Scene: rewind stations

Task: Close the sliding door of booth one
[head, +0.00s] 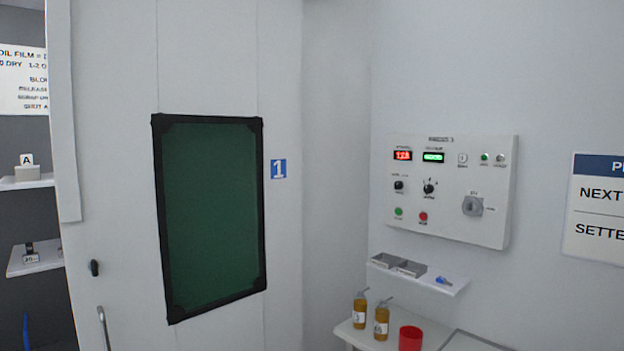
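A white panel (110,190) with a black-framed dark green window (212,215) fills the left half of the head view. A blue plate with the number 1 (279,169) is beside the window, so this looks like the door side of booth one. A small black knob (95,267) and a grey upright bar handle (103,327) sit near the panel's left edge; the bar runs out of the bottom of the picture. I cannot tell from this view how far the door is open. My gripper is not in view.
Left of the panel, white shelves (34,258) and a sign (22,80) show against a dark grey wall. On the right are a control panel (450,190), a small shelf (418,274), and a bench with amber bottles (381,320) and a red cup (410,338).

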